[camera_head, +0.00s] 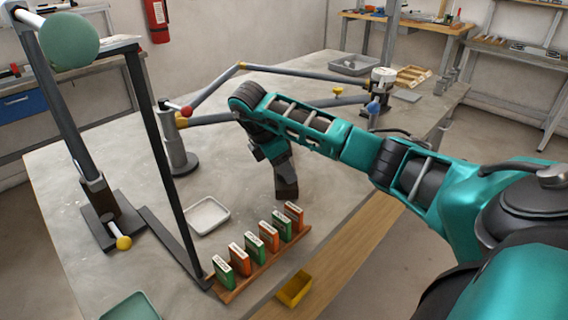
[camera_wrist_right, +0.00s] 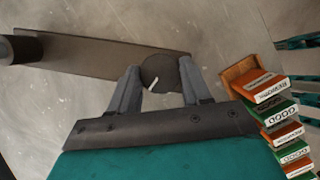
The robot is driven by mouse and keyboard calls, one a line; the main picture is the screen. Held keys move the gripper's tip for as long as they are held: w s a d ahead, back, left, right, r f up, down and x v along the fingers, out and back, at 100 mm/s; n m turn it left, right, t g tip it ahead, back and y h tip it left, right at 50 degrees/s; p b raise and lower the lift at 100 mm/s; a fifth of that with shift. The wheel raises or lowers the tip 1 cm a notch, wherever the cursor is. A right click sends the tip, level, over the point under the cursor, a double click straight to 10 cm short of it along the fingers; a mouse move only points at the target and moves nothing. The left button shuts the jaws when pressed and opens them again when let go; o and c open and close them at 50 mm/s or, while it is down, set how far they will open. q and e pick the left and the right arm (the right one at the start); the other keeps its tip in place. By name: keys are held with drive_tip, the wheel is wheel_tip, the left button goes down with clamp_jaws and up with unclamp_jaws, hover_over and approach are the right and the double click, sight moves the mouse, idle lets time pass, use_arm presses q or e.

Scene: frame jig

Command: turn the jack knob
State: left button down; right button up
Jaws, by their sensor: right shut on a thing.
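The jack knob (camera_wrist_right: 160,73) is a dark round disc with a white mark on its face. In the right wrist view it sits between the two grey fingers of my right gripper (camera_wrist_right: 162,92), which is shut on it. The white mark slants. In the head view my right gripper (camera_head: 287,190) points down at the middle of the table, behind the row of books, and the knob cannot be made out there. My left gripper is not in view.
A rack (camera_head: 262,268) of green and orange books stands near the front edge. A white tray (camera_head: 207,216) lies left of my gripper. A dark upright frame (camera_head: 165,155) stands at left. In the wrist view a dark flat bar (camera_wrist_right: 90,57) runs left from the knob.

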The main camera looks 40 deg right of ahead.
drive_tip(key=shift+m+g+p, duration=0.3)
drive_tip(key=shift+m, duration=0.6)
drive_tip(key=shift+y, duration=0.3)
drive_tip(key=o, duration=1.1)
drive_tip(key=shift+c, duration=0.2)
drive_tip(key=p+v, duration=0.4)
drive_tip(key=v, duration=0.9)
drive_tip(key=shift+w+f, duration=0.1)
drive_tip(key=shift+f, duration=0.05)
